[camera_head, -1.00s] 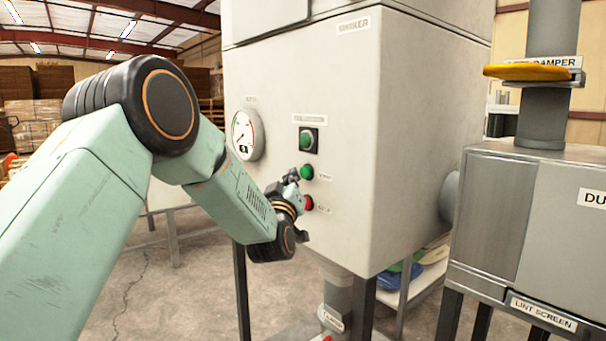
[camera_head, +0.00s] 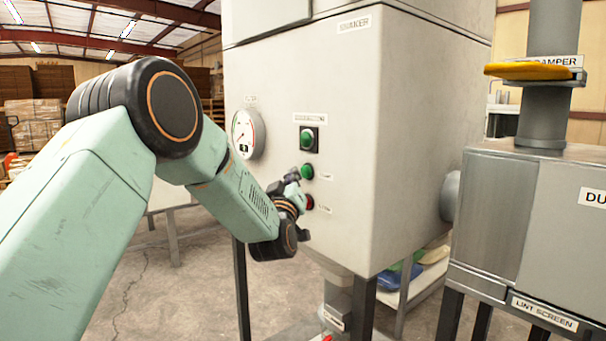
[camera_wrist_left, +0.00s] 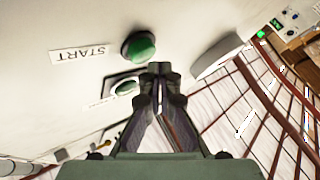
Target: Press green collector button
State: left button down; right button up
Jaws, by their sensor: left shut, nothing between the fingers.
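On the front of a pale grey cabinet, a green button on a dark square plate (camera_head: 307,140) sits above a plain round green button (camera_head: 308,172) and a red button (camera_head: 309,202). In the left wrist view, the round green button (camera_wrist_left: 138,46) is beside an upside-down START label, and the plate-mounted green button (camera_wrist_left: 125,88) is below it. My left gripper (camera_head: 292,175) is shut and empty, just left of the round green button. Its fingertips (camera_wrist_left: 160,70) are close to the panel; contact cannot be told. My right gripper is not in view.
A round gauge (camera_head: 247,134) is on the panel left of the buttons. A grey metal unit marked LINT SCREEN (camera_head: 530,220) stands at right, with a pipe and a yellow damper handle (camera_head: 533,71) above it. Open floor lies below the arm.

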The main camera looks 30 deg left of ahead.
pick_arm(q)
jog(key=shift+w+d, duration=0.35)
jog(key=shift+w, duration=0.35)
dwell(1.1)
jog(key=shift+s, duration=0.15)
jog(key=shift+s+a, duration=0.3)
jog(key=shift+s, duration=0.5)
jog(key=shift+s+a+p, duration=0.15)
jog(key=shift+s+a, duration=0.2)
jog(key=shift+s, duration=0.4)
jog(key=shift+s+a+p, duration=0.2)
jog(key=shift+s+a, duration=0.1)
jog(key=shift+s, duration=0.45)
jog(key=shift+s+a+p, duration=0.15)
jog(key=shift+s+a, duration=0.2)
jog(key=shift+s, duration=0.4)
jog(key=shift+f, duration=0.1)
